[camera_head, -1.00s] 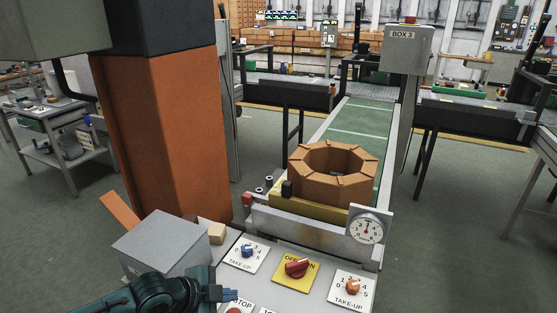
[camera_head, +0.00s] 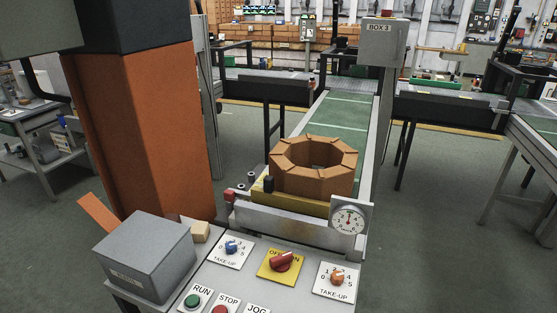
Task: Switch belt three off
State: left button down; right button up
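The control panel (camera_head: 262,285) lies at the bottom of the head view. On it is a red rotary knob (camera_head: 281,261) on a yellow plate marked OFF and ON. The knob sits at a slant; I cannot tell for certain which mark it points to. A green RUN button (camera_head: 193,300) and a red STOP button (camera_head: 221,308) are at the front, beside a JOG label. The green belt (camera_head: 334,115) runs away behind the panel, below a grey box marked BOX 3 (camera_head: 383,42). Neither gripper is in view.
Take-up knobs, blue (camera_head: 231,247) and orange (camera_head: 337,277), flank the red knob. A grey box (camera_head: 146,256) stands on the panel's left, by an orange column (camera_head: 144,135). A brick ring (camera_head: 313,166) sits at the belt's near end, behind a dial gauge (camera_head: 348,219).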

aim_at(280, 263)
jog(key=k+l, duration=0.1)
jog(key=l, duration=0.45)
jog(key=i+l, duration=0.1)
jog(key=l, duration=0.4)
jog(key=i+l, duration=0.1)
jog(key=l, duration=0.4)
jog(key=l+u, duration=0.1)
jog(key=l, duration=0.4)
jog(key=i, duration=0.05)
